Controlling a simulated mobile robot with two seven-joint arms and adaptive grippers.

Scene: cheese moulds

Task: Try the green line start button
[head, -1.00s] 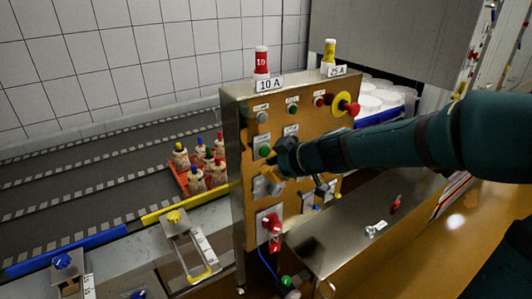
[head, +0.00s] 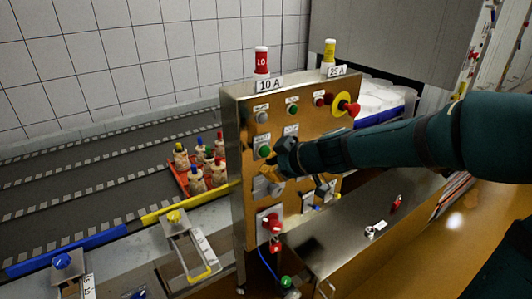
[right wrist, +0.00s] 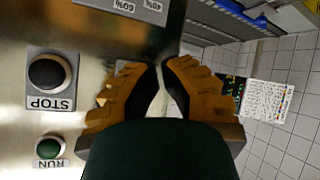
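The control panel (head: 244,190) stands upright, with a green button (head: 264,152) at its left side and another green button (head: 293,110) in the top row. Their labels are too small to read in the head view. My right gripper (head: 284,158) is in front of the panel, just right of the left green button, and hides part of the panel behind it. In the right wrist view the fingers (right wrist: 163,66) are brought together with only a thin gap and nothing clearly held. That view also shows a green button (right wrist: 48,148) labelled RUN and a dark button (right wrist: 48,73) labelled STOP.
A yellow-ringed red mushroom button (head: 346,105) sits at the panel's upper right, close above my arm. A red fuse (head: 261,62) and a yellow fuse (head: 330,52) stand on top. A conveyor (head: 90,185) with a red crate (head: 182,182) of bottle-like figures lies left.

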